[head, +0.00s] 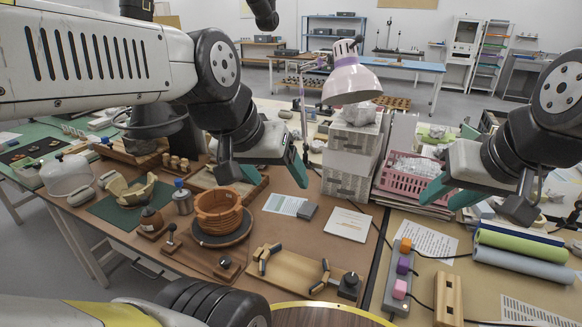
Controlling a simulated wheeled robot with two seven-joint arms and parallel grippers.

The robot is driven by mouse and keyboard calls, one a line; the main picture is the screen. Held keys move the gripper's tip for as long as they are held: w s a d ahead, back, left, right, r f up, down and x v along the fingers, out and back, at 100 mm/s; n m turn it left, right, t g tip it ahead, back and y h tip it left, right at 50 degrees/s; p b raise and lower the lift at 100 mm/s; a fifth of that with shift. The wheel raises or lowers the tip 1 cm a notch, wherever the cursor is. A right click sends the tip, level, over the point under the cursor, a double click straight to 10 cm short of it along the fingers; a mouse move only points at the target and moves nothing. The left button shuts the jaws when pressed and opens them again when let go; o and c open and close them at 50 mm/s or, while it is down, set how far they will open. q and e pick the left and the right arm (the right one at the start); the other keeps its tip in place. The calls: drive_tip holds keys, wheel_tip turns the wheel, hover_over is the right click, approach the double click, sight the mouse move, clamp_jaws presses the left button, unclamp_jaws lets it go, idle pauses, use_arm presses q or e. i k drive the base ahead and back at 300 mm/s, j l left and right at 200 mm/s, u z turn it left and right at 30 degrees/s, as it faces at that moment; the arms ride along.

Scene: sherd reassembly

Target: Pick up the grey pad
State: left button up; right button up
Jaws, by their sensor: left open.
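The grey pad (307,210) is a small flat dark-grey block. It lies on the brown bench top, at the right end of a printed sheet (284,204). My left gripper (262,172) is open and empty, with its fingers spread wide. It is above the bench, up and to the left of the pad in the picture, and apart from it. My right gripper (480,198) is also spread open and empty, over the right-hand bench, well to the right of the pad. Nothing covers the pad.
A terracotta pot (219,211) stands on a dark turntable left of the pad. A white card (348,224) lies to its right. A wooden board (296,273) with clamps lies nearer. Behind are a lamp (350,80), stacked boxes (350,160) and a pink basket (405,181).

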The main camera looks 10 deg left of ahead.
sight(307, 212)
drive_tip(key=j+z, duration=0.85)
drive_tip(key=l, duration=0.1)
